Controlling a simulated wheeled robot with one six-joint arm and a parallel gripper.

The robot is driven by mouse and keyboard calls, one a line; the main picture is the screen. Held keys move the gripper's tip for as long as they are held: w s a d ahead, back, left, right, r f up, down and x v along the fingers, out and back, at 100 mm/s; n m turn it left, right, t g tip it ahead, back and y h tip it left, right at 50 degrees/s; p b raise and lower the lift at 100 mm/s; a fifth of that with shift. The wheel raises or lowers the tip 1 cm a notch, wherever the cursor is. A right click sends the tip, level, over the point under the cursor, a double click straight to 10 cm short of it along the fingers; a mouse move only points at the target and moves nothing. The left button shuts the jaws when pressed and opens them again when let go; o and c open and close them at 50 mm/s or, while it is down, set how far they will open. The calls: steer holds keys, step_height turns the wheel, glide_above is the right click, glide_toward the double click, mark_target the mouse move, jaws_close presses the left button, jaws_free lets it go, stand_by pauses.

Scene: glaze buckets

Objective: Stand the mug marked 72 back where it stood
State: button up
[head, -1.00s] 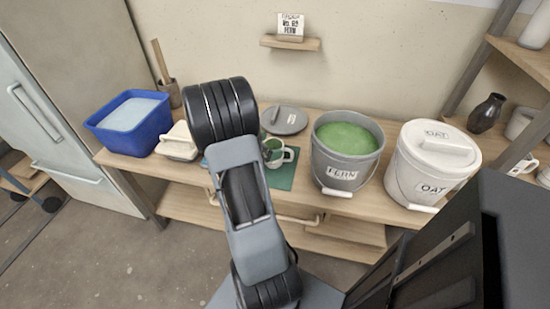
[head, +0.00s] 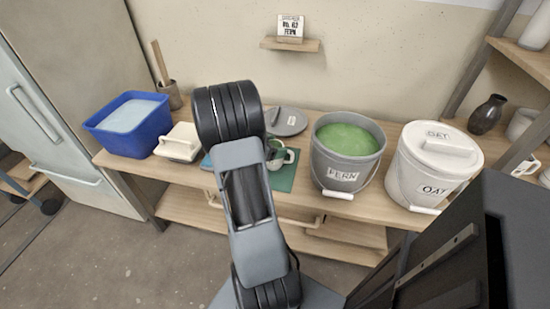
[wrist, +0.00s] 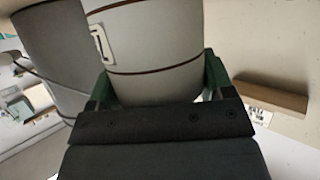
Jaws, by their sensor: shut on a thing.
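A pale mug (wrist: 155,45) with thin brown bands fills the top middle of the wrist view. My gripper (wrist: 160,85) is shut on it, with a green finger on each side.
A white OAT bucket (head: 425,175) stands right of the FERN bucket. A grey round lid (head: 290,122) lies behind the mug. A blue tub (head: 128,142) and a white lidded dish (head: 180,145) are on the left. A wall shelf (head: 290,44) holds a card.

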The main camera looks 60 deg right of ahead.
steer(key=shift+r, duration=0.1)
steer(key=c, duration=0.7)
